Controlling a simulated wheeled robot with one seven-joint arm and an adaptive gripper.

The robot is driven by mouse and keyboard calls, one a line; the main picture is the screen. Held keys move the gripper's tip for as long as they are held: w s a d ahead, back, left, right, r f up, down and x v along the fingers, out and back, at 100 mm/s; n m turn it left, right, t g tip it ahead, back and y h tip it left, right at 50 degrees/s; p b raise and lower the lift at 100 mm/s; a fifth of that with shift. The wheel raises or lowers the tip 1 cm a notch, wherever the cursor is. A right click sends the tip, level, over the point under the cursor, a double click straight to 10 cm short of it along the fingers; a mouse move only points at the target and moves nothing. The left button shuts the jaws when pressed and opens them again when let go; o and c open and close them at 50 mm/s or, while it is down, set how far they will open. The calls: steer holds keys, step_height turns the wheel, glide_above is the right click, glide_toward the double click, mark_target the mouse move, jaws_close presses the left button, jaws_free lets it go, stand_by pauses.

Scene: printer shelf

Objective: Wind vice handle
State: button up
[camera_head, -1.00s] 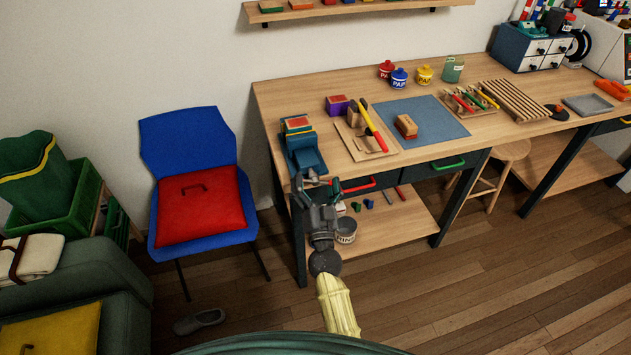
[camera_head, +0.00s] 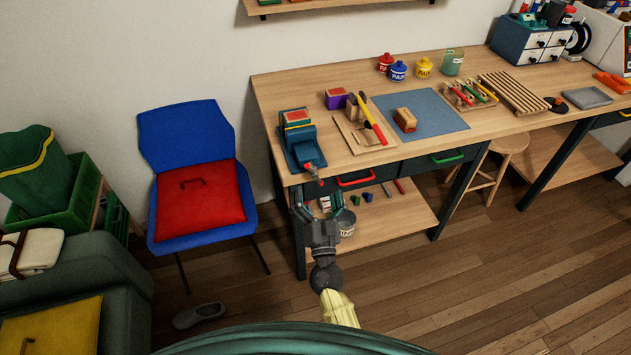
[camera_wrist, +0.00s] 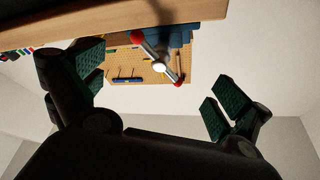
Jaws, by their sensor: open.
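The blue vice (camera_head: 309,153) sits at the left front corner of the workbench (camera_head: 345,168), with blocks between or above its jaws. Its handle (camera_wrist: 151,52) is a metal bar with a red ball at each end, slanting from upper left to lower right in the wrist view. In the head view a red end of the handle (camera_head: 312,171) shows at the bench's front edge. My gripper (camera_head: 318,205) is open and empty, below and in front of the handle. In the wrist view the handle lies between and beyond the spread fingers (camera_wrist: 156,88), apparently apart from them.
A red drawer pull (camera_head: 356,181) is just right of my gripper. A lower shelf (camera_head: 385,222) with a tin (camera_head: 346,223) and small items lies behind it. A blue chair (camera_head: 180,130) with a red cushion stands left.

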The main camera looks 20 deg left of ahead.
steer(key=v, duration=0.6)
steer(key=shift+s, duration=0.2)
steer(key=shift+d, duration=0.1)
steer(key=shift+f, duration=0.1)
